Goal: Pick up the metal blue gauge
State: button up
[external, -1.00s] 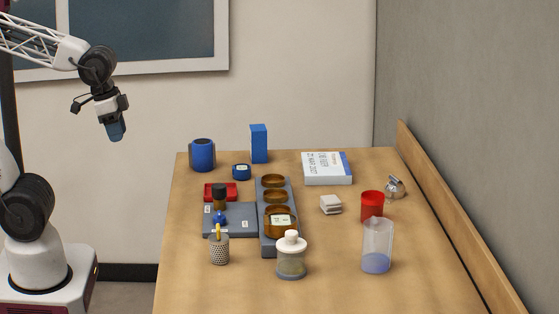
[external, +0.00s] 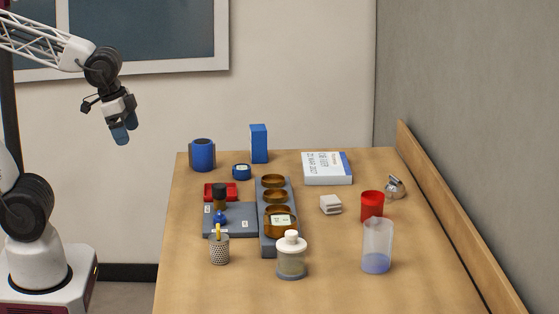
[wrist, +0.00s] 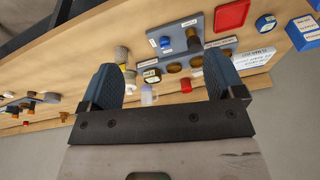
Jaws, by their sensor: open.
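A small, low blue round item (external: 241,171) with a pale label or face sits toward the back left of the table; it looks like the blue gauge. In the wrist view, a blue round piece (wrist: 265,22) near the upper right appears to be the same item. My gripper (external: 120,136) hangs in the air left of the table, well away from the gauge. Its two blue-grey fingers are apart, with nothing held between them. The fingers also show in the wrist view (wrist: 163,82).
A blue cylinder (external: 203,156), a tall blue box (external: 259,144) and a red tray (external: 221,192) stand around the gauge. A grey rack (external: 265,238) with amber containers lies to its front right. A wooden ledge (external: 450,210) and wall bound the right. The front right tabletop is clear.

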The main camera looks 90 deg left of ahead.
jog(key=w+a+f+m+t+y, duration=0.2)
jog(key=w+a+f+m+t, duration=0.1)
jog(key=w+a+m, duration=0.6)
jog(key=m+t+y, duration=0.1)
jog(key=m+t, duration=0.3)
jog(key=m, duration=1)
send_near(237, 167)
jog(key=d+r, duration=0.5)
jog(key=a+f+m+t, duration=0.1)
jog(key=a+f+m, duration=0.1)
jog(key=f+m, duration=0.1)
jog(key=w+a+f+m+t, duration=0.1)
jog(key=a+f+m, duration=0.1)
jog(key=m, duration=0.1)
jog(key=w+a+f+m, duration=0.1)
jog(key=a+f+m, duration=0.1)
jog(key=f, duration=0.1)
jog(key=shift+f+m+t, duration=0.3)
jog(key=shift+m+t, duration=0.1)
jog(key=shift+w, duration=0.15)
jog(key=shift+x, duration=1.2)
jog(key=shift+x, duration=2.6)
